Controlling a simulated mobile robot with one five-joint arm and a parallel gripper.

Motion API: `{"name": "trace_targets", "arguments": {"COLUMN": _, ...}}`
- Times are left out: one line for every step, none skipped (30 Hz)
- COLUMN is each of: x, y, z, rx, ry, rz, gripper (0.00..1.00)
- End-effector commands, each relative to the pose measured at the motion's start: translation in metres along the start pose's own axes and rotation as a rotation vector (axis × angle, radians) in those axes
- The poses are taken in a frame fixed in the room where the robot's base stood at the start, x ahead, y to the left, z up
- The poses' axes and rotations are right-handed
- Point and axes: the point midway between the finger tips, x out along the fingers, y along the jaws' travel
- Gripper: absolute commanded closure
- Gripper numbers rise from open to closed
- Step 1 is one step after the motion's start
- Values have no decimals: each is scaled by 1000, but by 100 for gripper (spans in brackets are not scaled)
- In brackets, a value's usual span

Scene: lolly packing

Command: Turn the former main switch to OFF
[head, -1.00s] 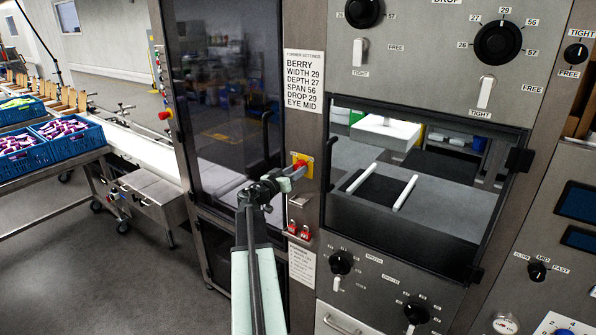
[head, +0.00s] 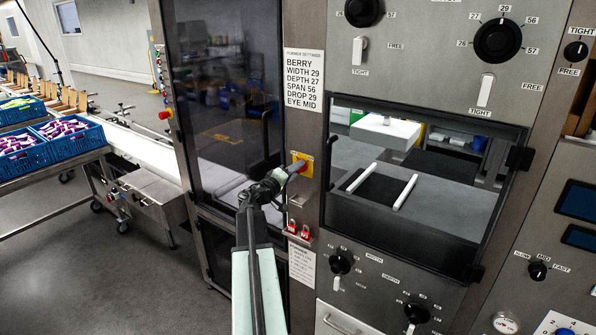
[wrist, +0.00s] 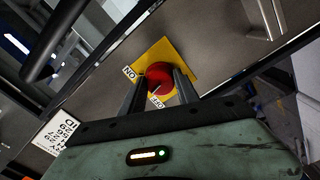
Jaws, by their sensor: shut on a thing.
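The main switch is a red rotary knob (wrist: 160,80) on a yellow plate (wrist: 178,56) with ON and OFF labels, on the metal panel post. In the head view the yellow plate (head: 306,157) shows, and the knob is mostly hidden behind my gripper. My gripper (head: 297,167) reaches the switch, and in the wrist view its two fingers (wrist: 160,90) are on both sides of the red knob, shut on it. The small OFF label (wrist: 156,101) lies at the near side of the knob and the ON label (wrist: 129,72) at its left.
A settings sheet (head: 305,78) hangs above the switch. Two red padlocks (head: 298,232) hang below it. A dark glass door (head: 225,90) with a handle stands left of the post, and an open machine window (head: 425,190) is at right. Blue crates (head: 60,140) stand far left.

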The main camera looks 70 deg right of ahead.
Motion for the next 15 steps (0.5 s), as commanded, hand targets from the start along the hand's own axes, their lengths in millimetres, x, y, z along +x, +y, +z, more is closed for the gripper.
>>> {"name": "trace_targets", "arguments": {"x": -1, "y": -1, "z": 0, "rx": -39, "ry": 2, "rz": -2, "gripper": 100}}
{"name": "trace_targets", "arguments": {"x": -1, "y": -1, "z": 0, "rx": -68, "ry": 2, "rz": -1, "gripper": 100}}
{"name": "trace_targets", "arguments": {"x": -1, "y": -1, "z": 0, "rx": -106, "ry": 3, "rz": -1, "gripper": 100}}
{"name": "trace_targets", "arguments": {"x": -1, "y": -1, "z": 0, "rx": -134, "ry": 4, "rz": -1, "gripper": 100}}
{"name": "trace_targets", "arguments": {"x": -1, "y": -1, "z": 0, "rx": -162, "ry": 4, "rz": -1, "gripper": 100}}
{"name": "trace_targets", "arguments": {"x": -1, "y": -1, "z": 0, "rx": -198, "ry": 5, "rz": -1, "gripper": 100}}
{"name": "trace_targets", "arguments": {"x": -1, "y": -1, "z": 0, "rx": -225, "ry": 6, "rz": -1, "gripper": 100}}
{"name": "trace_targets", "arguments": {"x": -1, "y": -1, "z": 0, "rx": -252, "ry": 6, "rz": -1, "gripper": 100}}
{"name": "trace_targets", "arguments": {"x": -1, "y": -1, "z": 0, "rx": -286, "ry": 7, "rz": -1, "gripper": 100}}
{"name": "trace_targets", "arguments": {"x": -1, "y": -1, "z": 0, "rx": -311, "ry": 7, "rz": -1, "gripper": 100}}
{"name": "trace_targets", "arguments": {"x": -1, "y": -1, "z": 0, "rx": -335, "ry": 8, "rz": -1, "gripper": 100}}
{"name": "trace_targets", "arguments": {"x": -1, "y": -1, "z": 0, "rx": -366, "ry": 9, "rz": -1, "gripper": 100}}
{"name": "trace_targets", "arguments": {"x": -1, "y": -1, "z": 0, "rx": -387, "ry": 9, "rz": -1, "gripper": 100}}
{"name": "trace_targets", "arguments": {"x": -1, "y": -1, "z": 1, "rx": -409, "ry": 10, "rz": -1, "gripper": 100}}
{"name": "trace_targets", "arguments": {"x": -1, "y": -1, "z": 1, "rx": -436, "ry": 10, "rz": -1, "gripper": 100}}
